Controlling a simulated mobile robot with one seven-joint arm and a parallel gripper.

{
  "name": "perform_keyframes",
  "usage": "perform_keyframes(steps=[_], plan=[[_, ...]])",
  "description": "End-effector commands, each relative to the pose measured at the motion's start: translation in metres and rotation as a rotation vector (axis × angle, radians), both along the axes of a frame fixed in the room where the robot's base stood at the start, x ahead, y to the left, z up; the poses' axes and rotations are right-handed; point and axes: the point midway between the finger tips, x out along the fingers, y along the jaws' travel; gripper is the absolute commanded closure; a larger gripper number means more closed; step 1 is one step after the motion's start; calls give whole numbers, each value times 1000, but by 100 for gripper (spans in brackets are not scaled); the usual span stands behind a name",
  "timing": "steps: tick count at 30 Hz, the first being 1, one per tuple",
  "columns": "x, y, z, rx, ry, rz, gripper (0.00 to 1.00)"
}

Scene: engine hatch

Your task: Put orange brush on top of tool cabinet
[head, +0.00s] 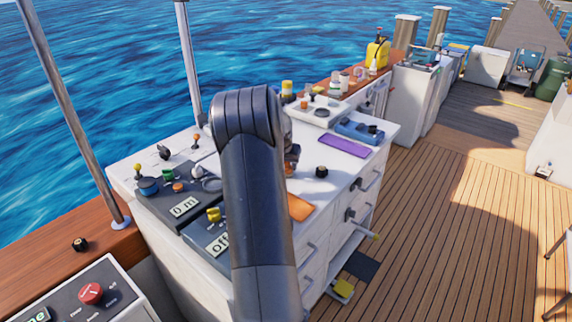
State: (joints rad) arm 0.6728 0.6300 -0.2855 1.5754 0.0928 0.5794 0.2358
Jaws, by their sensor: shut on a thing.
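A white cabinet with drawers (366,184) stands in the middle of the head view and appears to be the tool cabinet. Its top holds several small objects. My dark arm rises in front of it and covers part of the top. My gripper is hidden behind the arm, so I cannot see its jaws or anything in them. I cannot make out the orange brush. A flat orange piece (299,207) lies on the cabinet top just right of my arm, but it does not look like a brush.
A purple flat piece (345,145), a blue tool (358,131) and a black knob (321,171) sit on the cabinet top. Control panels (185,207) lie left of my arm. A lower drawer (342,291) appears open.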

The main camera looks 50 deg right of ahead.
Motion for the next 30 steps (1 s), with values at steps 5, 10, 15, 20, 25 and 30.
perform_keyframes(steps=[5,10,15,20,25,30], plan=[[0,0,-3,0,0,0,52],[0,0,-3,0,0,0,38],[0,0,-3,0,0,0,33],[0,0,-1,0,0,0,33],[-2,5,16,-2,-2,0,33],[-7,18,50,-3,-3,1,33]])
